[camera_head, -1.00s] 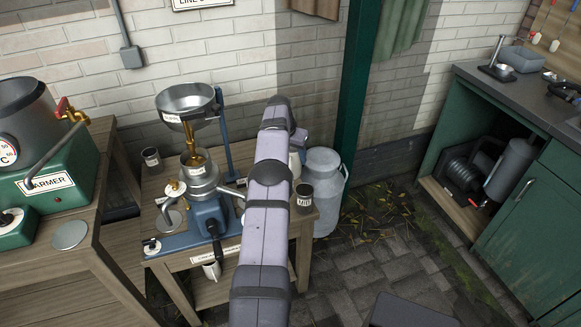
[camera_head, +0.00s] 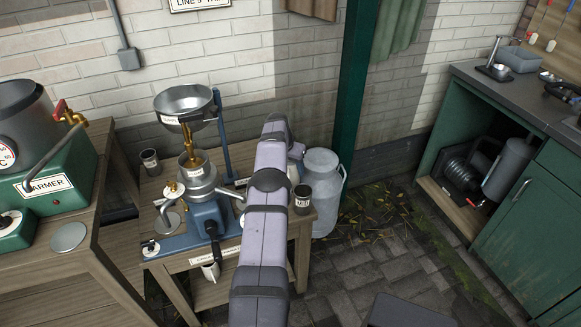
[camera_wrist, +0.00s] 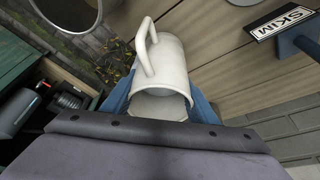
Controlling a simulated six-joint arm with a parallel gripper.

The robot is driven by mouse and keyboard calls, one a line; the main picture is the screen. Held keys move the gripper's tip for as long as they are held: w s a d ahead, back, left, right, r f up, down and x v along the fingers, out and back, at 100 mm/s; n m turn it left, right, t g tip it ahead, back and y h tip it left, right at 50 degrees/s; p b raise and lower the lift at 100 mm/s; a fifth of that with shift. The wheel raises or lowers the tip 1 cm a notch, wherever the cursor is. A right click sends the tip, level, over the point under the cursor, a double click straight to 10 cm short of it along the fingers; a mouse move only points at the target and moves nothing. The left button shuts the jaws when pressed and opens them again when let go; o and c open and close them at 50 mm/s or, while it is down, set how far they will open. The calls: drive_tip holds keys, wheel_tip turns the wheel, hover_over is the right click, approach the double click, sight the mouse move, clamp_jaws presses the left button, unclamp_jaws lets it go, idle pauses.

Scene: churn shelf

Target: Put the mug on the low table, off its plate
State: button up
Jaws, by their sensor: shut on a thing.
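A cream-white mug (camera_wrist: 172,60) is in my gripper (camera_wrist: 160,100), between its two blue fingers, in the wrist view. The mug's open end faces the wrist camera, and its handle points up and left in that picture. Wooden boards show behind the mug; I cannot tell whether it touches them. In the head view my forearm hides the gripper and most or all of the mug. The low table (camera_head: 183,262) is wooden and carries a blue separator (camera_head: 205,200) with a steel bowl. I cannot pick out the mug's plate.
Dark cups stand at the low table's back left (camera_head: 150,162) and right (camera_head: 303,199). A grey milk can (camera_head: 325,185) stands on the floor beyond it. A SKIM sign (camera_wrist: 285,20) is right of the mug in the wrist view. A green warmer (camera_head: 50,190) stands on the left bench.

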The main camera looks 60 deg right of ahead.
drive_tip(key=o, duration=1.4)
drive_tip(key=shift+o, duration=0.2)
drive_tip(key=shift+v, duration=1)
drive_tip(key=v, duration=1)
